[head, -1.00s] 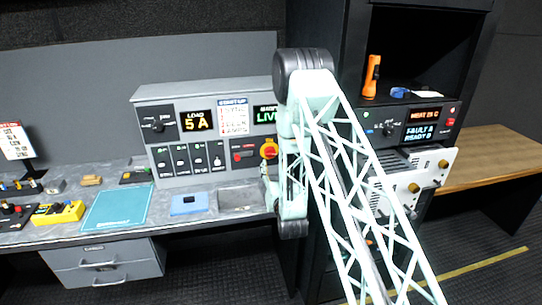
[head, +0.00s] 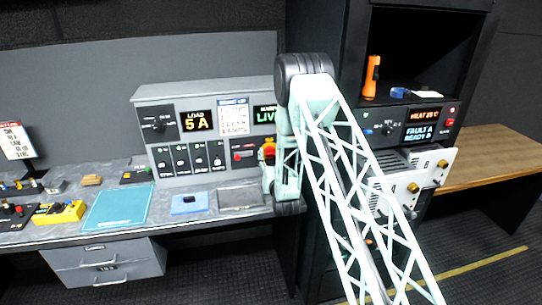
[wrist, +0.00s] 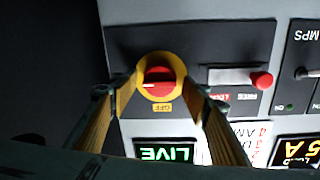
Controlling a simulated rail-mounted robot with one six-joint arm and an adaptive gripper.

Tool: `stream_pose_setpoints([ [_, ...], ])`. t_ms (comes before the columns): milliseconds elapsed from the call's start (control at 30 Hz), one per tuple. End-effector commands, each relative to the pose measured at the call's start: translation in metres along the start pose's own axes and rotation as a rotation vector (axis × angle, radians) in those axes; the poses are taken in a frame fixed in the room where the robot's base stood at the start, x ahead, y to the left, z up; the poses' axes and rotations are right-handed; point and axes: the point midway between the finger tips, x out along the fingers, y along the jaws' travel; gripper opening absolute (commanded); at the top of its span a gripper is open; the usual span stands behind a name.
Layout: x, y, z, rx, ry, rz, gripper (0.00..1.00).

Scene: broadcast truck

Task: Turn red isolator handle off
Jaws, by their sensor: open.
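The red isolator handle (wrist: 158,83) sits on a round yellow plate (wrist: 173,62) on the grey control panel. In the wrist view it shows a white mark pointing left, and a yellow label reading OFF lies just below it. My gripper (wrist: 160,84) is open, with one finger on each side of the yellow plate. The handle lies between the fingertips in the picture; I cannot tell whether they touch it. The gripper's fingers are hidden in the head view.
A small red knob on a slide (wrist: 261,80) is right of the handle in the wrist view. The LIVE display (wrist: 166,152) is lit green. A dark rack (head: 325,35) stands close to my arm. A tablet-like blue pad (head: 118,207) lies on the desk.

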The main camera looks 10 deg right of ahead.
Motion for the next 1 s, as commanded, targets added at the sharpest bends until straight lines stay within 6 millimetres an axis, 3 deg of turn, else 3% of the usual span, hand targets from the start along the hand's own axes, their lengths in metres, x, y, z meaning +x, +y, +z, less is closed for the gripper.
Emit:
stream_pose_setpoints([
  [267,0.0004,0.0001,0.0,0.0,0.0,0.0,0.43],
  [533,0.0003,-0.0001,-0.0001,0.0,0.0,0.0,0.2],
  [1000,0.0006,-0.0004,0.0006,-0.035,0.004,-0.001,0.19],
])
